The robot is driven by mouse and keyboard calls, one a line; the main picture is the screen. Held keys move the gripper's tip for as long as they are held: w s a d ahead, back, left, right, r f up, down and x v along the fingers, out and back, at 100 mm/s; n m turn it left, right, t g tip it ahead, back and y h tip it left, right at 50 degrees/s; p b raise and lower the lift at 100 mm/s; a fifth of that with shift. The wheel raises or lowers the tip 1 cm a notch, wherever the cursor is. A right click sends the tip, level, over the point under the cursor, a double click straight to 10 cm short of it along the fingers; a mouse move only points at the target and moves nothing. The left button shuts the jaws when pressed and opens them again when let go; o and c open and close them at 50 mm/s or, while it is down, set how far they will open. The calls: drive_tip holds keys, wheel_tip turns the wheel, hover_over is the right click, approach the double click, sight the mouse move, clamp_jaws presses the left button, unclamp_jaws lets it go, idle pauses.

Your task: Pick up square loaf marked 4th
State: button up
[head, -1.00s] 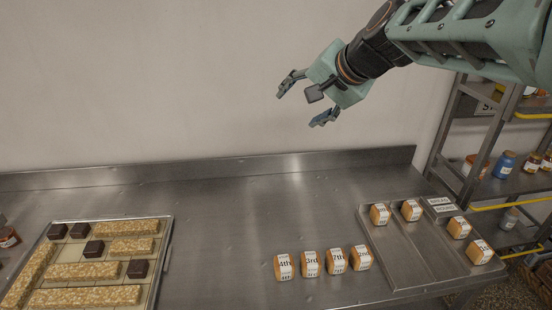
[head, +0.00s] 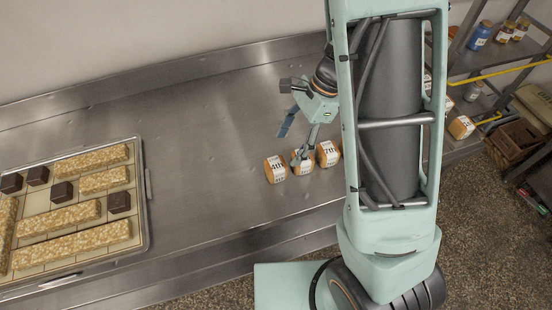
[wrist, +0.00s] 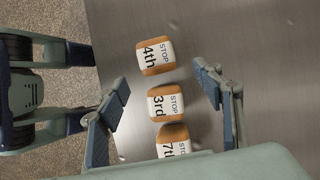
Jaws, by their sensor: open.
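The square loaf marked 4th (head: 275,169) is a small brown loaf with a white printed band. It stands on the steel counter at the left end of a short row. In the wrist view the 4th loaf (wrist: 156,56) lies ahead of the fingertips, near the top middle. My gripper (head: 297,134) is open and empty above the row, close to the 3rd loaf (head: 301,163). In the wrist view my gripper (wrist: 162,92) has its fingers spread either side of the row, with the 3rd loaf (wrist: 167,101) between them. The 7th loaf (wrist: 174,141) is partly hidden by the gripper body.
A tray (head: 146,215) with oat-coloured bars and dark square blocks sits at the left. My arm hides much of the counter's right part; one loaf (head: 461,127) shows beyond it. The steel counter (head: 205,150) between tray and row is clear.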

sight(278, 163)
drive_tip(key=x, duration=0.3)
drive_tip(key=shift+s+a+f, duration=0.1)
drive_tip(key=shift+a+f, duration=0.05)
drive_tip(key=shift+f, duration=0.15)
drive_tip(key=shift+s+a+x, duration=0.1)
drive_tip(key=shift+s+x, duration=0.05)
drive_tip(key=shift+x, duration=1.2)
drive_tip(key=shift+s+a+x, duration=0.1)
drive_tip(key=shift+s+x, duration=0.05)
drive_tip(key=shift+x, duration=1.2)
drive_tip(key=shift+r, duration=0.1)
drive_tip(key=c, duration=1.3)
